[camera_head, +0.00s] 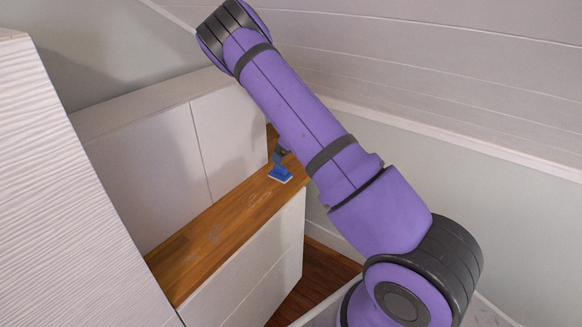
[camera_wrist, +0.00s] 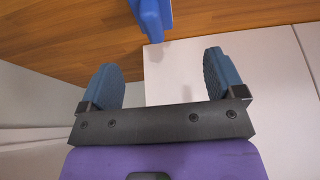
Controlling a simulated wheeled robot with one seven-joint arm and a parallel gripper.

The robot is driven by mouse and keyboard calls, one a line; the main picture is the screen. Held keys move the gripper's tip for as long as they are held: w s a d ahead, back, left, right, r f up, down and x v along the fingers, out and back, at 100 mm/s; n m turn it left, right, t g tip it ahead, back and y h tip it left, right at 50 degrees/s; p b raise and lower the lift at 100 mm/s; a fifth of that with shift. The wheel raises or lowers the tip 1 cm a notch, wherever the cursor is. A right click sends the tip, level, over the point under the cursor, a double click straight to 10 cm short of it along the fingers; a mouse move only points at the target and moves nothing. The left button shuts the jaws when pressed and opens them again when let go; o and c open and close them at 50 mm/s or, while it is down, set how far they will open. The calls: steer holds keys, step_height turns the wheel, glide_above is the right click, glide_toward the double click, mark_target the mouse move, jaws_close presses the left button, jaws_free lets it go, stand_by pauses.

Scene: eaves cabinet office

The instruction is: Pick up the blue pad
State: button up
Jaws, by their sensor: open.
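The blue pad (camera_head: 281,175) lies on the wooden countertop (camera_head: 215,232), near its right end in the head view. In the wrist view the blue pad (camera_wrist: 152,20) is at the top edge, partly cut off, ahead of the fingers. My gripper (camera_wrist: 161,62) is open, with its two teal fingers apart and nothing between them. The pad is beyond the fingertips and apart from them. In the head view my purple arm hides most of the gripper. A small dark blue-grey piece shows just above the pad, too small to tell what it is.
White cabinets (camera_head: 150,165) stand along the back of the countertop, and white drawer fronts (camera_head: 250,268) are below it. A tall white panel (camera_head: 60,190) rises at the left. A sloped panelled ceiling (camera_head: 450,60) hangs over the right side. The countertop left of the pad is clear.

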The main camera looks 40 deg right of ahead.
mark_target(279, 169)
steer(key=x, duration=0.4)
steer(key=shift+w+d+f, duration=0.15)
steer(key=shift+d+f, duration=0.2)
steer(key=shift+x, duration=3.05)
steer(key=c, duration=1.1)
steer(key=shift+r, duration=0.15)
